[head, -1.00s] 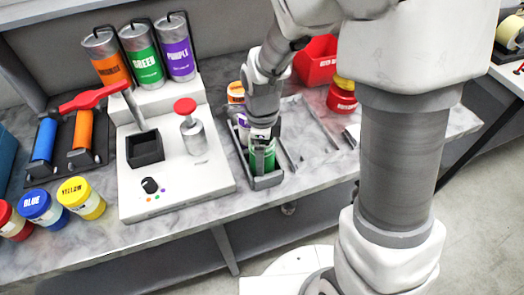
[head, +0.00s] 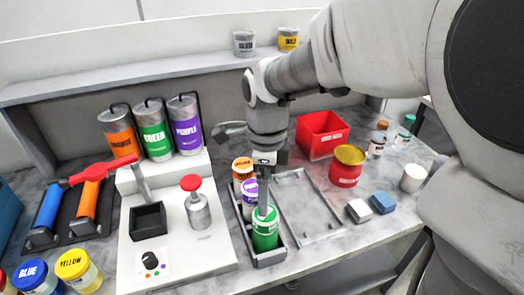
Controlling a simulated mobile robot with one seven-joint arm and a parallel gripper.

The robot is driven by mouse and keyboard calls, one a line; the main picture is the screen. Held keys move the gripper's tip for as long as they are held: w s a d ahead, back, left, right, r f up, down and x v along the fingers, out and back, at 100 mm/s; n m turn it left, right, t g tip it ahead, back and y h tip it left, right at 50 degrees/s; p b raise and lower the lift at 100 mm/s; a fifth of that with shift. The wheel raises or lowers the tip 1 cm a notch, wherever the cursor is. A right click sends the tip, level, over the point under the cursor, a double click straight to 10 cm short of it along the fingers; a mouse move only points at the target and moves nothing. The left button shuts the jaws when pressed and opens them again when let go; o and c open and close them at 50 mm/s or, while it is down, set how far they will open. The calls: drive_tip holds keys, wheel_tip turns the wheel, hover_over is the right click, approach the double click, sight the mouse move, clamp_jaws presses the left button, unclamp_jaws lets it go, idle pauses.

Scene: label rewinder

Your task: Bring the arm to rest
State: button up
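My gripper (head: 264,205) points down over a narrow grey tray (head: 272,258) at the middle of the bench. One finger shows, reaching down to the top of a green jar (head: 265,230) at the tray's near end. I cannot tell whether the finger touches the jar, and the other finger is not clear, so its opening cannot be judged. Behind the green jar in the tray stand a purple-labelled jar (head: 249,198) and an orange-labelled jar (head: 242,170), partly hidden by my gripper. My arm comes in from the upper right.
Left of the tray stands a white machine (head: 185,255) with a lever and red knob. An empty flat tray (head: 318,236), red bin (head: 322,133), red jar (head: 346,168) and small blocks (head: 383,203) lie right. A shelf (head: 150,72) runs behind.

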drive_tip(key=s+d+r+n+t, duration=0.5)
drive_tip(key=s+d+r+n, duration=0.3)
drive_tip(key=n, duration=1.2)
drive_tip(key=shift+s+d+t, duration=0.3)
drive_tip(key=shift+s+d, duration=1.05)
drive_tip(key=shift+s, duration=0.8)
drive_tip(key=shift+r, duration=0.1)
